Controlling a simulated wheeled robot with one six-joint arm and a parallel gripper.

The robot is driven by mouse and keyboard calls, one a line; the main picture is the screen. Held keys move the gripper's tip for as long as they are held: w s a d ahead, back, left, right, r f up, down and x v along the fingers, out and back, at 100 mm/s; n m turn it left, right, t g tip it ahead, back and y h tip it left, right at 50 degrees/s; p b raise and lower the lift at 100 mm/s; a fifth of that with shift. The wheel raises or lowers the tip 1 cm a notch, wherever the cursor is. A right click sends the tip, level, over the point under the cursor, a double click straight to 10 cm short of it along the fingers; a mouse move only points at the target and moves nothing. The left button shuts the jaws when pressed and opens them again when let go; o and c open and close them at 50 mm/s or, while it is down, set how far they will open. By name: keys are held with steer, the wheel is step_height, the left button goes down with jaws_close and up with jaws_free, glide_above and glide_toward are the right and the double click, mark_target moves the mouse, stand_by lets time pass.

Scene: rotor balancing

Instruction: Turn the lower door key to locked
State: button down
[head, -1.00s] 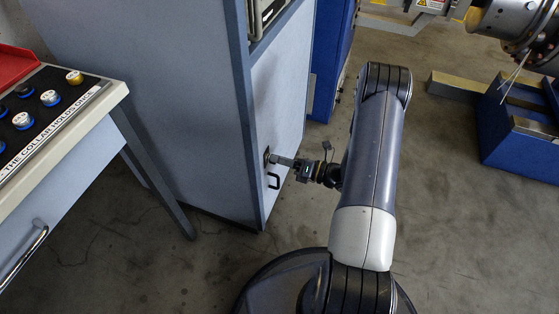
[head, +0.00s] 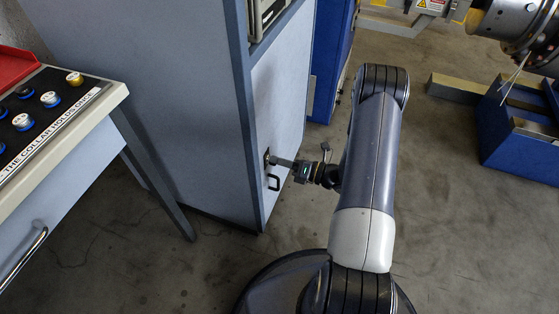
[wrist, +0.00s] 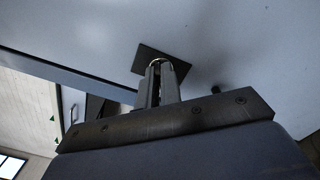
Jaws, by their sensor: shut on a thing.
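The lower door (head: 283,100) is the light grey front panel of the tall cabinet and looks closed. A dark lock plate (head: 266,157) is low on it, near its left edge. My gripper (head: 274,160) reaches the plate from the right. In the wrist view my gripper (wrist: 160,72) is shut on the lower door key (wrist: 158,62), in front of the dark square plate (wrist: 178,66). Only a small rounded bit of the key shows between the fingertips. The fingers hide the rest, so I cannot read its angle against any marks.
A black door handle (head: 273,184) sits just below the lock. A workbench (head: 80,125) with small weights stands at the left. Blue machine bases stand behind and at the right (head: 515,140). The floor right of my arm is clear.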

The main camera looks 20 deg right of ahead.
steer(key=n+b, duration=0.2)
steer(key=n, duration=0.3)
steer(key=shift+n+b, duration=0.3)
steer(key=shift+s+a+n+b, duration=0.1)
steer(key=shift+n+b, duration=0.9)
steer(key=shift+n, duration=1.1)
steer(key=c, duration=1.6)
jaws_free()
steer(key=shift+r, duration=0.1)
steer(key=p+v, duration=0.2)
steer(key=v, duration=0.8)
steer(key=shift+s+d, duration=0.25)
steer(key=shift+d, duration=0.05)
